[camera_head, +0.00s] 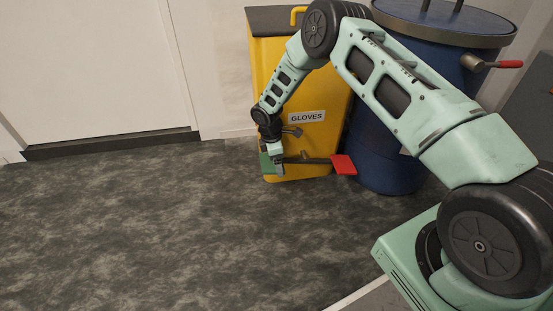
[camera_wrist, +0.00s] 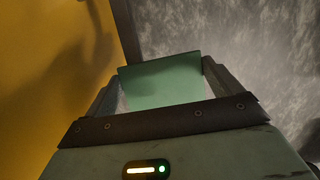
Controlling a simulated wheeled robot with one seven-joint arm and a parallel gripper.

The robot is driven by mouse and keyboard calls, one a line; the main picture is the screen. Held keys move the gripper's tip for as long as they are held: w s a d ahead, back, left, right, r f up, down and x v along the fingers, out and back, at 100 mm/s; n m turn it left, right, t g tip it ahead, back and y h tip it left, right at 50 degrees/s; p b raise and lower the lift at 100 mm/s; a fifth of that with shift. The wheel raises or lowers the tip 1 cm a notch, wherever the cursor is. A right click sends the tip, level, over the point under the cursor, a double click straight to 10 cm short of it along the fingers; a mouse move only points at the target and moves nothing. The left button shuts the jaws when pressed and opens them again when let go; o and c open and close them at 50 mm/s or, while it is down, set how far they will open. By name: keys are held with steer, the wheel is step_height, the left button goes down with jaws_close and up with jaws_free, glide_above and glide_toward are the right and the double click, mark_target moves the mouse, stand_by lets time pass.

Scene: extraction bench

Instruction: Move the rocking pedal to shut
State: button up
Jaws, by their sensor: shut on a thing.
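The rocking pedal is a dark bar (camera_head: 310,160) low on the front of the yellow bin (camera_head: 315,145), with a green plate (camera_head: 266,163) at its left end and a red plate (camera_head: 344,165) at its right end. I cannot tell clearly which end sits lower. My gripper (camera_head: 279,171) points down at the green end. In the wrist view the green plate (camera_wrist: 163,84) lies between my two fingers, which are shut on it. The fingers hide part of the green end in the head view, and the red plate is out of the wrist view.
The bin has a GLOVES label (camera_head: 307,117) and a yellow handle (camera_head: 298,15) on top. A blue drum (camera_head: 385,150) with a red-tipped lever (camera_head: 508,64) stands close on its right. The dark floor (camera_head: 130,220) to the left and front is clear.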

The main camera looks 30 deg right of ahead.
steer(key=o, duration=1.1)
steer(key=shift+s+d+r, duration=0.1)
steer(key=shift+d+r, duration=0.05)
steer(key=shift+d, duration=0.1)
step_height(320, 180, up, 17)
steer(key=a+p, duration=0.2)
steer(key=p, duration=0.5)
steer(key=shift+w+a, duration=0.3)
steer(key=shift+w, duration=0.1)
steer(key=shift+r, duration=0.1)
